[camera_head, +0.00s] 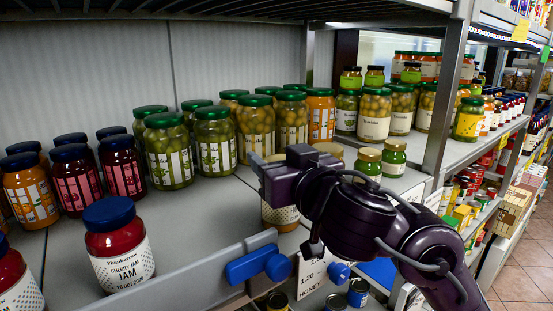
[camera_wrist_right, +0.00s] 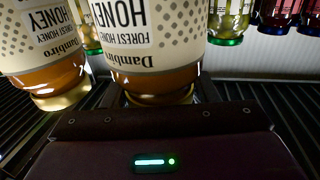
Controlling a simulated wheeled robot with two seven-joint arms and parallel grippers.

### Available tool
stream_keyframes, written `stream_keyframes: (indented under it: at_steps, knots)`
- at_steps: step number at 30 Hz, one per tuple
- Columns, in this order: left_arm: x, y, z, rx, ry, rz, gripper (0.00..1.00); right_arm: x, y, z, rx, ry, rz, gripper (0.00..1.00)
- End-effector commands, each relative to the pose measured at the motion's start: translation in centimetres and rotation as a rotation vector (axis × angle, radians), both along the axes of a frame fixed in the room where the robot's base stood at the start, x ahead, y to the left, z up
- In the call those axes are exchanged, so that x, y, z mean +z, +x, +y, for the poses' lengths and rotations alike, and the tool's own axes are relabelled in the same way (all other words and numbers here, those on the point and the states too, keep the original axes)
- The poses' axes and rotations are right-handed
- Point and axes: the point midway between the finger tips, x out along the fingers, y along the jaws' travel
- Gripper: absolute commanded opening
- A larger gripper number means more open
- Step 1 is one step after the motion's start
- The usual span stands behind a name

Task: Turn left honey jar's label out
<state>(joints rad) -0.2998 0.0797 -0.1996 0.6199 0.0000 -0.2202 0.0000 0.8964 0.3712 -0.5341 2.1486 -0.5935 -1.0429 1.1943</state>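The left honey jar (camera_head: 281,215) stands near the shelf's front edge, its top and right side hidden by my right gripper (camera_head: 275,172). In the right wrist view, which is upside down, this jar (camera_wrist_right: 150,62) is right in front of my gripper, between its dark fingers. Its cream dotted label with "FOREST HONEY Dambiro" faces that camera, a little off centre. I cannot tell whether the fingers press on the glass. A second honey jar (camera_wrist_right: 42,45) stands close beside it, label also showing.
A cherry jam jar (camera_head: 118,245) stands at the front left, with bare shelf between it and the honey jar. Jars of green pickles (camera_head: 168,152) stand behind. Small gold-lidded green jars (camera_head: 393,158) stand right. A raised front rail (camera_head: 180,285) edges the shelf.

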Motion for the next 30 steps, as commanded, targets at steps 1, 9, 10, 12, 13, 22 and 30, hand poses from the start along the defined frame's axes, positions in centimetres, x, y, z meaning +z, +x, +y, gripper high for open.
stream_keyframes:
  at_steps: [1, 9, 10, 12, 13, 22, 30]
  knots:
    - [0.0, 0.0, 0.0, 0.000, 0.000, 0.000, 0.36, 0.1, 0.0, 0.0, 0.001, 0.001, -0.002, 0.60]
    - [0.0, 0.0, 0.0, 0.000, 0.000, 0.000, 0.36, 0.0, 0.0, 0.0, 0.001, 0.000, 0.001, 0.76]
    - [0.0, 0.0, 0.0, 0.000, 0.000, 0.000, 0.36, 0.0, 0.0, 0.0, 0.001, 0.000, 0.001, 0.76]
    - [0.0, 0.0, 0.0, 0.000, 0.000, 0.000, 0.36, -0.2, 0.0, 0.0, 0.000, -0.004, 0.004, 0.76]
    - [0.0, 0.0, 0.0, 0.000, 0.000, 0.000, 0.36, -0.2, 0.0, 0.0, 0.001, -0.004, 0.003, 0.76]
    - [1.4, 0.0, 0.0, 0.000, 0.000, 0.000, 0.36, 0.2, -3.7, -1.7, 0.004, 0.001, 0.003, 0.76]
    - [2.7, 0.0, 0.0, -0.001, 0.000, 0.000, 0.36, 0.1, -6.7, -3.2, 0.002, 0.001, 0.000, 0.76]
